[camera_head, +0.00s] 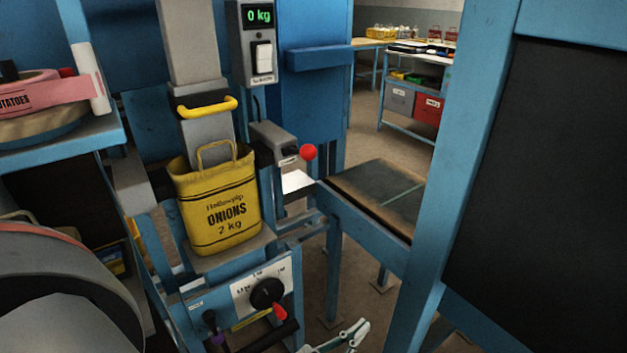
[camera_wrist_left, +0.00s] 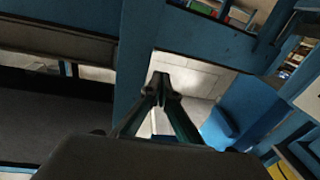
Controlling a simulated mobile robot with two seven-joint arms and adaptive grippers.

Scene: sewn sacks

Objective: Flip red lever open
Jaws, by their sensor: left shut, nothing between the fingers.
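In the head view, a lever with a red ball knob (camera_head: 309,152) sticks out to the right of a grey box (camera_head: 272,138) behind the yellow sack. Lower down, a black dial (camera_head: 267,292) with a red pointer tip (camera_head: 280,311) sits on a white scale plate. My left gripper (camera_head: 362,327) is at the bottom edge, low and right of the dial, apart from the red knob and the dial. Its fingers are shut and empty; they also show in the left wrist view (camera_wrist_left: 161,80). My right gripper is not in view.
A yellow onion sack (camera_head: 217,200) stands upright under a spout with a yellow handle (camera_head: 208,107). The display (camera_head: 260,16) reads 0 kg. A blue post (camera_head: 460,170) and dark panel stand at right. Floor shows between the frame legs.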

